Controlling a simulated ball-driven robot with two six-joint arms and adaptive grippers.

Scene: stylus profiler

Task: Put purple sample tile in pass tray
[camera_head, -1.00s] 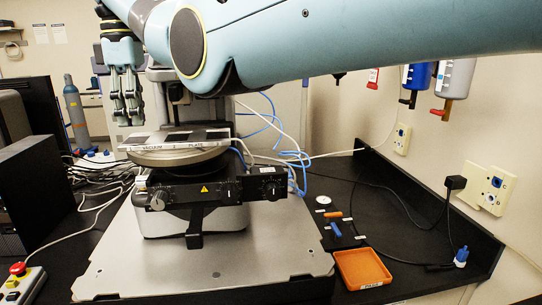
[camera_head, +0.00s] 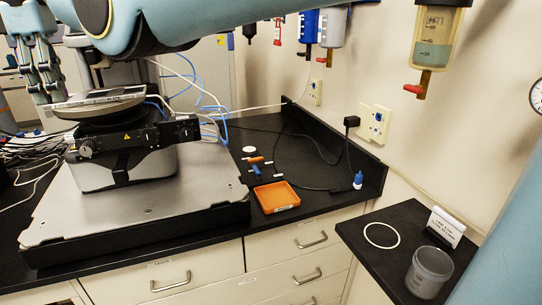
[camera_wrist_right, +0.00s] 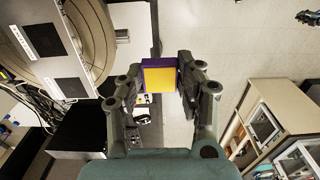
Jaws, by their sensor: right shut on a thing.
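The purple sample tile (camera_wrist_right: 160,77) shows in the right wrist view as a small block with purple edges and a yellow face. My right gripper (camera_head: 42,85) is shut on it, with one finger on each side. In the head view this gripper is at the far left, beside the profiler's round stage, and the tile cannot be made out there. A shallow orange tray (camera_head: 276,196), which looks like the pass tray, lies on the black bench right of the profiler, well away from the gripper. Its inside looks empty. My left gripper is not in view.
The profiler's stage (camera_head: 99,102) stands on a grey base plate (camera_head: 130,205). Small blue and orange items lie behind the tray. A blue-capped bottle (camera_head: 358,181) and cables are to its right. A lower black surface holds a grey cup (camera_head: 428,272) and a white ring (camera_head: 382,235).

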